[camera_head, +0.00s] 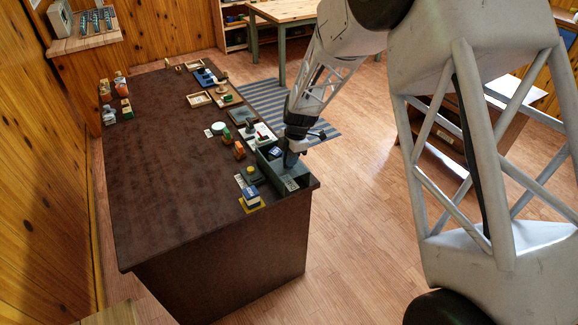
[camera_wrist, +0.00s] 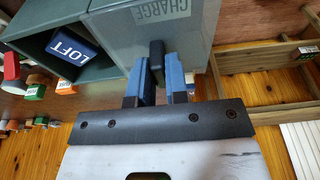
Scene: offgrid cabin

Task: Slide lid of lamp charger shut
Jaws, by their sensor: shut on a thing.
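The lamp charger is a grey-green box (camera_head: 268,160) at the near right corner of the dark table. Its grey lid (camera_wrist: 185,28), marked CHARGE, covers one part; the part beside it is open. A dark blue block marked LOFT (camera_wrist: 73,48) sits in the open part. My gripper (camera_wrist: 159,78), with blue finger pads, is shut on the black knob (camera_wrist: 157,50) of the lid. In the head view my gripper (camera_head: 290,160) reaches down at the box, and its fingertips and the knob are hard to make out there.
The dark table (camera_head: 165,150) has several small items along its right side, including a blue and yellow block (camera_head: 250,197) and a yellow button (camera_head: 250,170) near the box. The table's left middle is clear. A striped rug (camera_head: 270,100) lies on the floor behind.

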